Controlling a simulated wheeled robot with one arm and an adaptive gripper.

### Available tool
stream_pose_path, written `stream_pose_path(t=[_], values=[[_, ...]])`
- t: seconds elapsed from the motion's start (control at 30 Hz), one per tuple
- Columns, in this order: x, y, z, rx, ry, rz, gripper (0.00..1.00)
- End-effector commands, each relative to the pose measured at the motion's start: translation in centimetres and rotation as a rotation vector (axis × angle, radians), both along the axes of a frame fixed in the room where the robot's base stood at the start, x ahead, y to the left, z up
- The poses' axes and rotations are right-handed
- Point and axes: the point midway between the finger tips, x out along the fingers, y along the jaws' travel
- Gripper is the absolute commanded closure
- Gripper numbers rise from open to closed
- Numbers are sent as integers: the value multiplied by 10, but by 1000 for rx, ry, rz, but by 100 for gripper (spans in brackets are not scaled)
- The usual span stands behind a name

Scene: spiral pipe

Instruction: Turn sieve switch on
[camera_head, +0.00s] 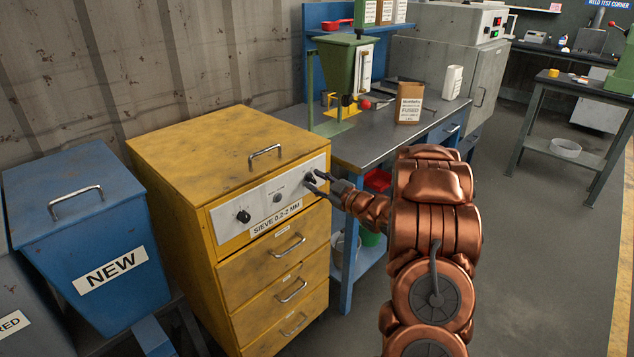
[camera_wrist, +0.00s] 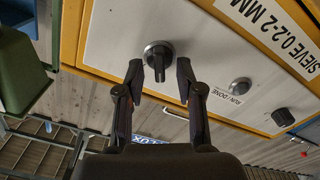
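The yellow sieve cabinet (camera_head: 190,150) has a light control panel (camera_head: 262,206) labelled "SIEVE 0.2-2 MM". A black rotary knob (camera_wrist: 158,57) with a raised grip sits on a round base at one end of the panel, the right end in the head view. My gripper (camera_head: 313,180) is at that end. In the wrist view my gripper (camera_wrist: 160,72) is open, with one finger on each side of the knob; I cannot tell whether they touch it. A small round RUN/DONE part (camera_wrist: 240,87) is mid-panel. Another black knob (camera_head: 243,216) is at the left end.
A blue bin labelled NEW (camera_head: 105,265) stands left of the cabinet. A workbench (camera_head: 380,137) with a green hopper stand (camera_head: 338,65) and a labelled box (camera_head: 409,103) is behind and right. Open floor (camera_head: 530,250) lies to the right.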

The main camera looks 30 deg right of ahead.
Motion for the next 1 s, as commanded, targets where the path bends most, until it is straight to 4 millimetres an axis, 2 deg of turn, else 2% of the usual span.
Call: stream_pose_path(t=[0.03,0.33,0.77,1.0], values=[[0,0,0,0,0,0,68],[0,0,0,0,0,0,99],[0,0,1,11,2,0,100],[0,-1,4,97,23,0,100]])
